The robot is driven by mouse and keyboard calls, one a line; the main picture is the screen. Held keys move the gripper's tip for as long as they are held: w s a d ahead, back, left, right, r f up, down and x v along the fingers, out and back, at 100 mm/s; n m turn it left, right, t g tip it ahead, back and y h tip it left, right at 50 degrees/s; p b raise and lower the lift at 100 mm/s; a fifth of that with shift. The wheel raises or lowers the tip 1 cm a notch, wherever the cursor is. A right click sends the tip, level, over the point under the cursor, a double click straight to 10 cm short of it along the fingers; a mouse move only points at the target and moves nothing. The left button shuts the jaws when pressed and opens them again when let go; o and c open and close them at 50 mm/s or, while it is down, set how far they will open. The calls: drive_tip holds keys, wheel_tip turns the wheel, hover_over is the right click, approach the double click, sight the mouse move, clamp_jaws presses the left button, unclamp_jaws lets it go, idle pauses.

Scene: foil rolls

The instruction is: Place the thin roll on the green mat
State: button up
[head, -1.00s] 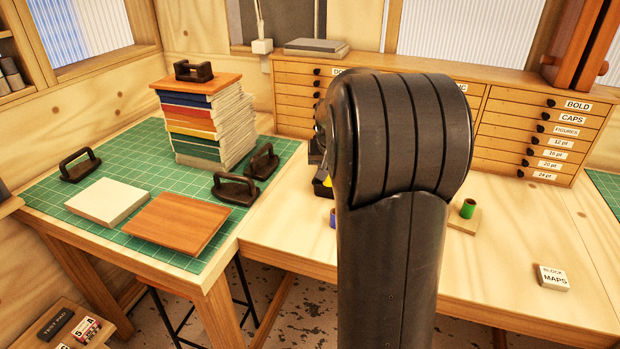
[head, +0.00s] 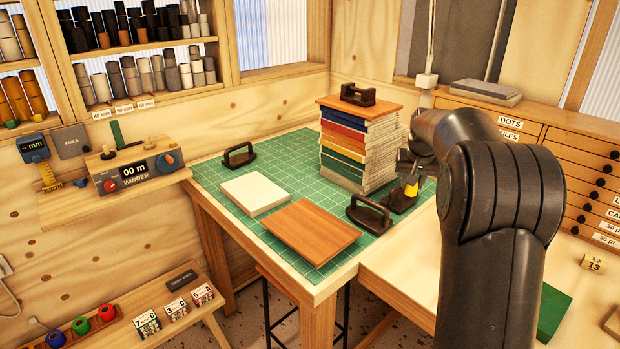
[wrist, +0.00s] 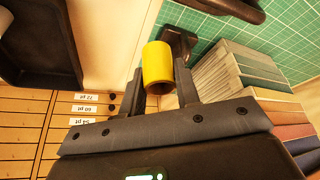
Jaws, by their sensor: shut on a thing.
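A yellow roll (wrist: 157,64) is held between the two fingers of my gripper (wrist: 161,86) in the wrist view. In the head view the yellow roll (head: 411,190) shows as a small patch beside the stack of books, and my gripper (head: 404,180) is mostly hidden by my own arm. The green mat (head: 290,155) covers the left bench and has a grid of pale lines. The mat (wrist: 210,25) also shows in the wrist view, behind and below the roll. I cannot tell whether the roll touches anything below it.
On the mat stand a tall stack of books (head: 352,150), a white block (head: 254,194), a brown board (head: 312,231) and dark handled weights (head: 368,215). Bare mat lies at its left and back. Small red, green and blue rolls (head: 80,326) sit on a low shelf.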

drive_tip(key=w+a+f, duration=0.2)
drive_tip(key=w+a, duration=0.1)
drive_tip(key=a, duration=0.4)
drive_tip(key=w+a+f+n, duration=0.1)
drive_tip(key=w+a, duration=0.3)
drive_tip(key=a, duration=0.4)
drive_tip(key=w+a+f+n, duration=0.1)
drive_tip(key=w+a+f, duration=0.2)
drive_tip(key=a, duration=0.4)
drive_tip(key=shift+w+a+f+y, duration=0.3)
drive_tip(key=shift+a+f+y, duration=0.1)
drive_tip(key=shift+f, duration=0.15)
drive_tip(key=shift+w+a+f, duration=0.15)
drive_tip(key=shift+a+f, duration=0.15)
drive_tip(key=shift+f, duration=1.95)
drive_tip(key=shift+f, duration=0.15)
drive_tip(key=o, duration=0.9)
drive_tip(key=shift+o, duration=0.2)
